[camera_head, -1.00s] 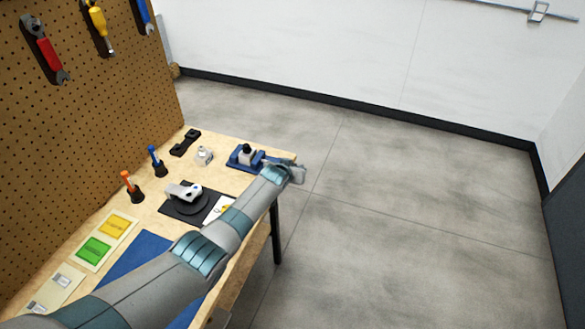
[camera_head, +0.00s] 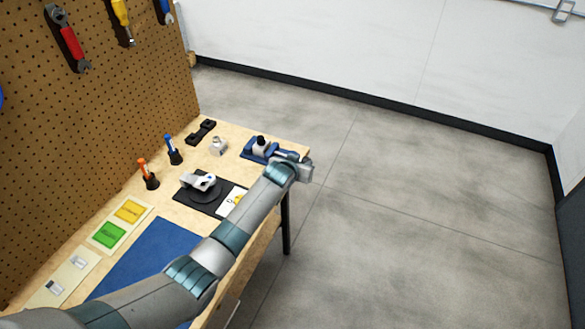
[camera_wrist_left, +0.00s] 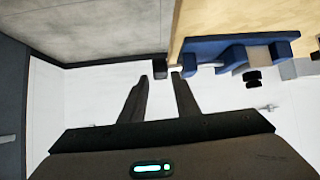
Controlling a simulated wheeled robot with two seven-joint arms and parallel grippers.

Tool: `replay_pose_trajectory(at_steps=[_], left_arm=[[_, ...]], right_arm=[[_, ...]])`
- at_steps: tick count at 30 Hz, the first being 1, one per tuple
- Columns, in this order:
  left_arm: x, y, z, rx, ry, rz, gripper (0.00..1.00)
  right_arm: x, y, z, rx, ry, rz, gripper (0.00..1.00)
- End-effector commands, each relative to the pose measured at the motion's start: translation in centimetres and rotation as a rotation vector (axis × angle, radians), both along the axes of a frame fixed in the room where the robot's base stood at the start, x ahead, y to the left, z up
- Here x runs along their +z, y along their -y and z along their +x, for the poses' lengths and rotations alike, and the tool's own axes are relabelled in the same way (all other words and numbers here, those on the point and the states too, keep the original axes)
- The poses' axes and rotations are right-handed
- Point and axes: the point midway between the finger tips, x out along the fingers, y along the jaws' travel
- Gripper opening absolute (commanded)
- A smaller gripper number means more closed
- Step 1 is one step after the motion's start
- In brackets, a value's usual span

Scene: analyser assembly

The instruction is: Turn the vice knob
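The blue vice (camera_head: 252,156) stands at the far right corner of the workbench, with a pale block and a black part on it. In the left wrist view the vice (camera_wrist_left: 205,47) is at upper right. I cannot clearly make out its knob; a small pale and dark piece shows at the vice's left end, close to one fingertip. My left gripper (camera_head: 305,169) is at the bench edge beside the vice. In the wrist view its fingers (camera_wrist_left: 160,75) are apart, with nothing visibly held between them. My right gripper is not in view.
On the bench are a black stand (camera_head: 213,202), orange (camera_head: 148,173) and blue (camera_head: 172,151) tools in holders, a blue mat (camera_head: 150,260), and yellow and green cards. A pegboard (camera_head: 120,110) with hanging tools rises at left. The floor to the right is clear.

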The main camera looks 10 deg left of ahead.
Motion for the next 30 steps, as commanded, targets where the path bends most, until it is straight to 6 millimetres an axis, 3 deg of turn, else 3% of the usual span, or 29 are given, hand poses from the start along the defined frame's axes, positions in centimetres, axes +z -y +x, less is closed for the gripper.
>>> replay_pose_trajectory(at_steps=[18, 30], left_arm=[[4.4, -1.5, -6.3, 0.0, 0.001, -0.002, 0.29], [5.8, -2.0, -8.2, 0.001, -0.002, 0.001, 0.29]], right_arm=[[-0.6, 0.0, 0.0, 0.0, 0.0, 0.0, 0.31], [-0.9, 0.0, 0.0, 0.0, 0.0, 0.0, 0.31]])
